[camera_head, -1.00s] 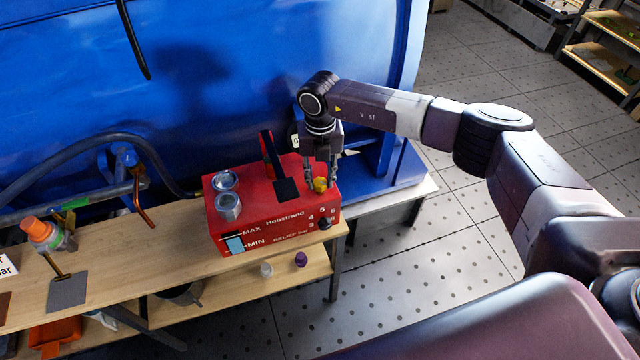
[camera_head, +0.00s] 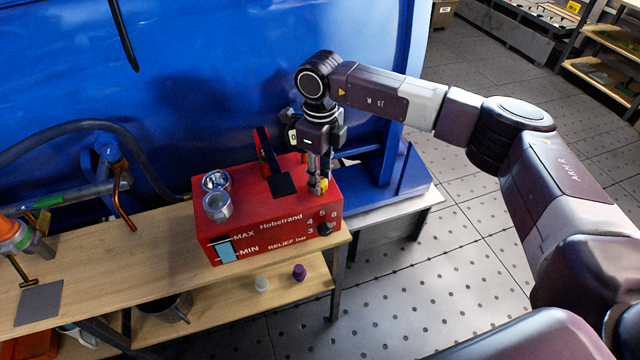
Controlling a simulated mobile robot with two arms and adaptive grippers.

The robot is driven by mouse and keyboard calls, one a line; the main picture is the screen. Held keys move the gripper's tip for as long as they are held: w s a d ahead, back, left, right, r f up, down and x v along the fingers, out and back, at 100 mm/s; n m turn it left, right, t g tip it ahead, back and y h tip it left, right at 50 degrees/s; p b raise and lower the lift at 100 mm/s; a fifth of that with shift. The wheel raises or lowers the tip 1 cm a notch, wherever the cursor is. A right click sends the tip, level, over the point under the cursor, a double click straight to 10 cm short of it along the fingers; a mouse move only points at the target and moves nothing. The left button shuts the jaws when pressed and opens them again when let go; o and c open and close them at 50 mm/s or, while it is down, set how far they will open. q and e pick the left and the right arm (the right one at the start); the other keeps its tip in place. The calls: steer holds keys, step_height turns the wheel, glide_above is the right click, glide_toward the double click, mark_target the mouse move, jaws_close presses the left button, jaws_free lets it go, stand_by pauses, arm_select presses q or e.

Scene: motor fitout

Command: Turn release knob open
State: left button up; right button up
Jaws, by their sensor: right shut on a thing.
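The release knob (camera_head: 323,186) is a small yellow knob on top of the red Hobstrand unit (camera_head: 270,215), near its right end. My right gripper (camera_head: 318,184) points down from above, with its fingers closed around the yellow knob and partly hiding it. The red unit stands on the wooden bench and has a black lever with a flat black pad, two silver caps, a MAX/MIN level window and a relief dial with a black knob on its front. My left gripper is not in view.
A blue tank (camera_head: 220,80) rises behind the wooden bench (camera_head: 150,250). A hose and copper pipe (camera_head: 122,200) run at the left, beside an orange-topped fitting (camera_head: 12,232). A white cap (camera_head: 262,284) and a purple cap (camera_head: 299,272) sit on the lower shelf.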

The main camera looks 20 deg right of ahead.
steer(key=shift+w+f+n+b, duration=0.1)
steer(key=shift+n+b, duration=0.75)
steer(key=shift+n, duration=0.35)
steer(key=shift+n+b, duration=0.65)
steer(key=shift+n, duration=0.55)
steer(key=shift+r+n, duration=0.2)
steer(key=shift+n, duration=0.1)
steer(key=o, duration=1.2)
steer(key=shift+c, duration=0.2)
step_height(320, 180, up, 12)
steer(key=shift+f, duration=0.15)
